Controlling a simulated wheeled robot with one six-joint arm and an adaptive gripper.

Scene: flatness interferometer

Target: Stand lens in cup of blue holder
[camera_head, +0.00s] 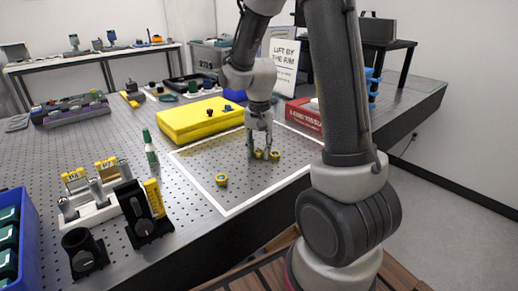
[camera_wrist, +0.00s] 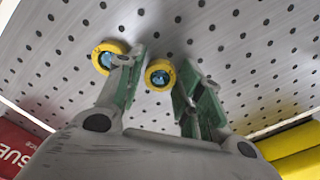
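Three small lenses in yellow rings lie on the perforated table inside a white outline. One lens (camera_head: 221,179) is apart, nearer the front left. The other two, a lens (camera_head: 258,155) and a lens (camera_head: 274,155), are at my gripper (camera_head: 260,150). In the wrist view my gripper (camera_wrist: 164,68) has its green-padded fingers apart. One lens (camera_wrist: 160,74) shows between the fingers, with a gap to the right finger. Another lens (camera_wrist: 104,56) is just outside the left finger, partly covered by it. I cannot tell for certain which item is the blue holder.
A yellow case (camera_head: 200,118) lies behind the outlined area, and a red box (camera_head: 304,114) stands to its right. Black holders (camera_head: 145,218), a white rack and a blue bin (camera_head: 27,240) are at front left. A green-capped bottle (camera_head: 151,152) stands left of the outline.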

